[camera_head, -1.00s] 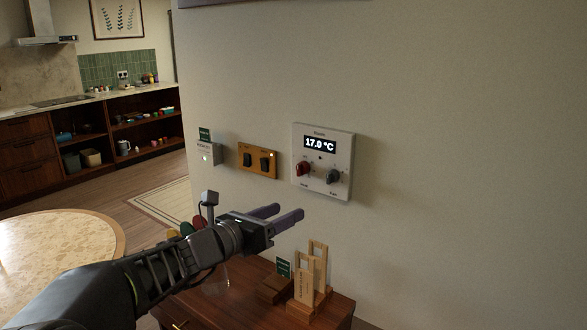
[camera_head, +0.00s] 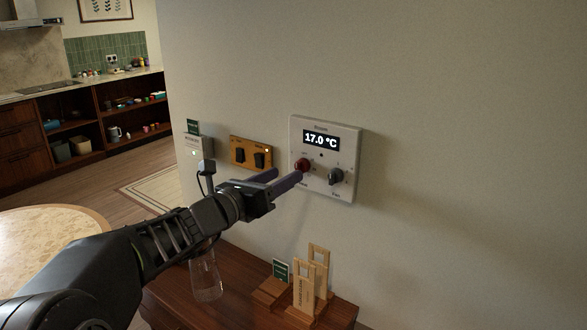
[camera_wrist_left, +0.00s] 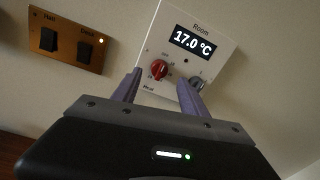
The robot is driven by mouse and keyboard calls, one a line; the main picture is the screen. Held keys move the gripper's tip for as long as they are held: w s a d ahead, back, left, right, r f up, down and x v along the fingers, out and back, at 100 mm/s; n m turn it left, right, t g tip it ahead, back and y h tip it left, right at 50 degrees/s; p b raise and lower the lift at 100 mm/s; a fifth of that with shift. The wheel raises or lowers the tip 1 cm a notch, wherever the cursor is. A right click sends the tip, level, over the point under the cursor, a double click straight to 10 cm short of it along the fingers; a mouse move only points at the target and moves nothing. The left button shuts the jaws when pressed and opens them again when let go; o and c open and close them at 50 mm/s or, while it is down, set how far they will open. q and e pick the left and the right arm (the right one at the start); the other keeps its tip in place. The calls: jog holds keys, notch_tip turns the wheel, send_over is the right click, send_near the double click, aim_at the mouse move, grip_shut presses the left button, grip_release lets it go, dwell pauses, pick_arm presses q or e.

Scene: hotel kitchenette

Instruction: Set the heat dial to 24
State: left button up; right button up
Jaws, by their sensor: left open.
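The white thermostat panel (camera_head: 341,143) is on the wall, and its display (camera_head: 321,140) reads 17.0 °C. A red dial (camera_head: 303,166) is at its lower left and a dark grey dial (camera_head: 336,177) at its lower right. My left gripper (camera_head: 287,178) is open, with purple fingers pointing at the panel just below and left of the red dial. In the left wrist view the red dial (camera_wrist_left: 158,70) shows between the fingertips (camera_wrist_left: 160,85), nearer the left one. Whether a finger touches it, I cannot tell. My right gripper is not in view.
A brass plate with two dark switches (camera_head: 251,152) and a white card switch (camera_head: 194,146) are left of the panel. Below stands a wooden cabinet (camera_head: 238,262) with wooden holders (camera_head: 304,287) and a glass bottle (camera_head: 206,278). Wall right of the panel is bare.

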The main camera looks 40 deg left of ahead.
aim_at(300, 167)
pick_arm(q)
jog(key=shift+w, duration=2.4)
jog(key=shift+c, duration=0.2)
jog(key=shift+d, duration=0.1)
grip_shut()
